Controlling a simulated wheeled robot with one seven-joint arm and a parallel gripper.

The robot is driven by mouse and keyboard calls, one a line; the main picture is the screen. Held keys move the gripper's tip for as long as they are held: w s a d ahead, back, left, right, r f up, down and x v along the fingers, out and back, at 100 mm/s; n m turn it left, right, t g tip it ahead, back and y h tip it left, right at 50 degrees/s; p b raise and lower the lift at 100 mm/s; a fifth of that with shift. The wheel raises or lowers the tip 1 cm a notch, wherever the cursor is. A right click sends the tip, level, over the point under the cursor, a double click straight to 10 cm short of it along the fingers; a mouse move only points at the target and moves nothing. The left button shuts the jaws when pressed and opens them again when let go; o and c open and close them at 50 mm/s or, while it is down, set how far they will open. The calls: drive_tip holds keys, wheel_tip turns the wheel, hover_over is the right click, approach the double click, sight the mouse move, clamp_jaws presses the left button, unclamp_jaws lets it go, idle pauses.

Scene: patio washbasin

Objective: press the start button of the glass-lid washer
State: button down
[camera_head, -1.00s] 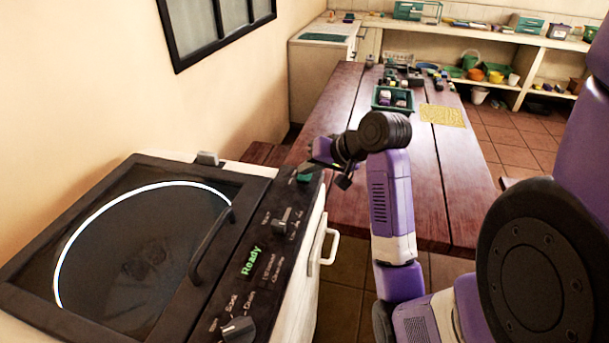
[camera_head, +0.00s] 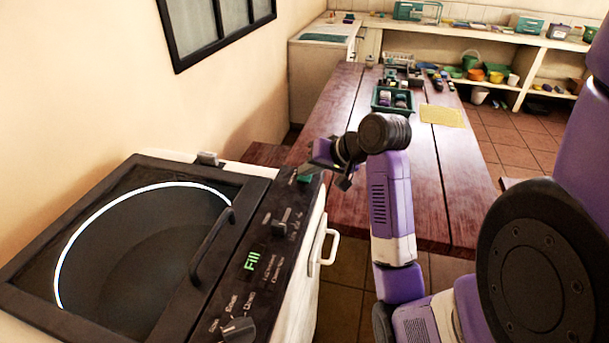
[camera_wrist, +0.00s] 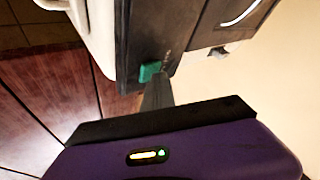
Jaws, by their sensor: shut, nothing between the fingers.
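The glass-lid washer (camera_head: 268,213) stands at the lower left with its lid (camera_head: 135,245) down. Its display (camera_head: 252,260) reads "Fill" in green. The green start button (camera_head: 305,178) is at the far end of the dark control panel; it also shows in the wrist view (camera_wrist: 149,71). My gripper (camera_head: 303,172) is shut and empty, with its tips at the button. In the wrist view the fingers (camera_wrist: 157,86) end right beside the button and partly cover it; whether they touch it I cannot tell. Two knobs sit nearer on the panel.
A wooden table (camera_head: 350,205) stands right behind the washer, with a green crate (camera_head: 380,108) and small items on it. A yellow mat (camera_head: 443,116) lies to its right. A white handle (camera_head: 330,246) juts from the washer's front. Shelves line the back wall.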

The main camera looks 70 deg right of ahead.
drive_tip(key=shift+r+p, duration=0.9)
drive_tip(key=shift+p, duration=0.1)
